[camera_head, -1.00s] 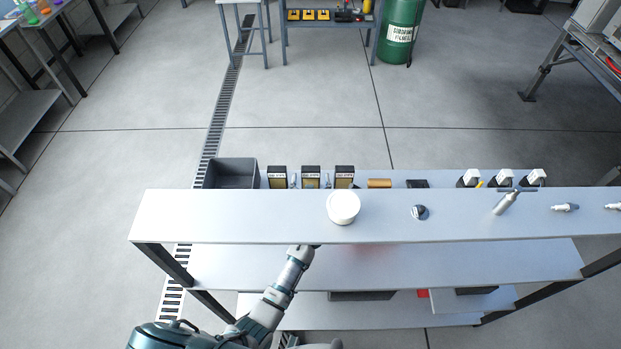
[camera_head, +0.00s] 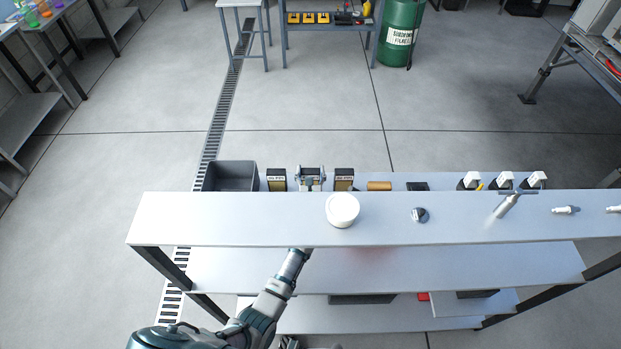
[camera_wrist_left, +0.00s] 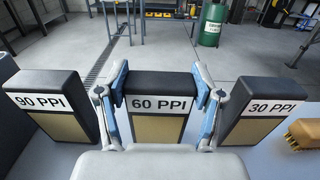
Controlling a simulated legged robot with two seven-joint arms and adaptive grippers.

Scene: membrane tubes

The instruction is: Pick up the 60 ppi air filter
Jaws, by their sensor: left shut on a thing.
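The 60 ppi air filter (camera_wrist_left: 160,104) is a black box with a white label and a tan front panel. It stands upright in the middle of the left wrist view, between the 90 PPI filter (camera_wrist_left: 48,105) and the 30 PPI filter (camera_wrist_left: 262,108). My left gripper (camera_wrist_left: 161,100) is shut on it, one finger on each side. In the head view my left gripper (camera_head: 310,173) covers most of the middle filter behind the upper shelf. I cannot tell whether the filter is lifted. My right gripper is not in view.
A grey bin (camera_head: 231,176) stands left of the filters. A brown block (camera_head: 379,186) lies to their right. A white round container (camera_head: 342,210) stands on the upper shelf (camera_head: 240,220) in front. A spray-like metal tool (camera_head: 506,205) is further right.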

